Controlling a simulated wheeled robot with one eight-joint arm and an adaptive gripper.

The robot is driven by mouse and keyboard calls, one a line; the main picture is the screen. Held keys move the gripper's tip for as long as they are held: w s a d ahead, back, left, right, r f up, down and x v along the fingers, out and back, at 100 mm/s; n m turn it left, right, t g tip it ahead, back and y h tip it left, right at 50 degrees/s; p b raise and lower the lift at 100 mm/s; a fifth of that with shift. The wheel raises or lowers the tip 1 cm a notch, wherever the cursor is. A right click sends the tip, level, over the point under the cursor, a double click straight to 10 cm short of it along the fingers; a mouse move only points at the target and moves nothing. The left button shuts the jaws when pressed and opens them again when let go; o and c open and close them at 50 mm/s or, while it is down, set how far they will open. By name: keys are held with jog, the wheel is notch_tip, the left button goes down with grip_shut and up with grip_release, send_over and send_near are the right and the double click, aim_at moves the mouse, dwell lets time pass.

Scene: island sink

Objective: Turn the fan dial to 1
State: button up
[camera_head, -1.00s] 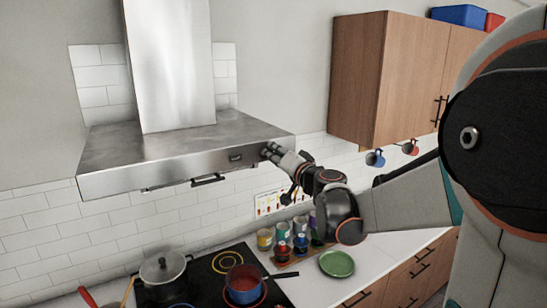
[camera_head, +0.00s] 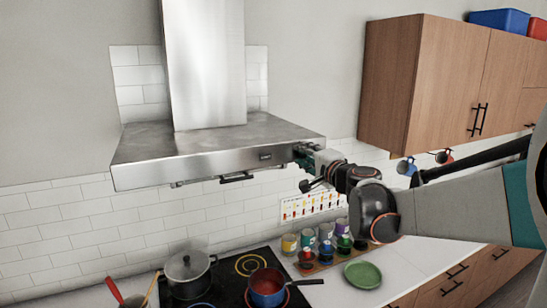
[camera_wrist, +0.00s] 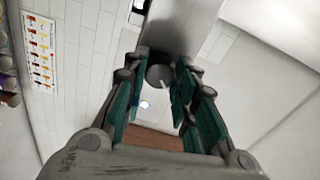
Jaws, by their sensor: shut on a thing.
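The steel range hood (camera_head: 215,155) hangs over the stove, with a small dark panel (camera_head: 265,155) on its front face. My gripper (camera_head: 303,150) is at the right end of that face. In the wrist view, the round grey fan dial (camera_wrist: 158,75) sits between the fingertips of my gripper (camera_wrist: 160,80), which is shut on it. A pale mark on the dial points to the lower right in that view. The numbers around the dial cannot be read. In the head view the dial is hidden by my fingers.
Below are the black cooktop (camera_head: 225,275), a lidded pot (camera_head: 187,272) and a blue-red pan (camera_head: 267,287). Several jars and a green plate (camera_head: 362,274) stand to the right. A wooden cabinet (camera_head: 440,85) hangs at the upper right, with mugs below it.

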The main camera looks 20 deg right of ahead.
dwell(0.5)
jog(key=o, duration=1.1)
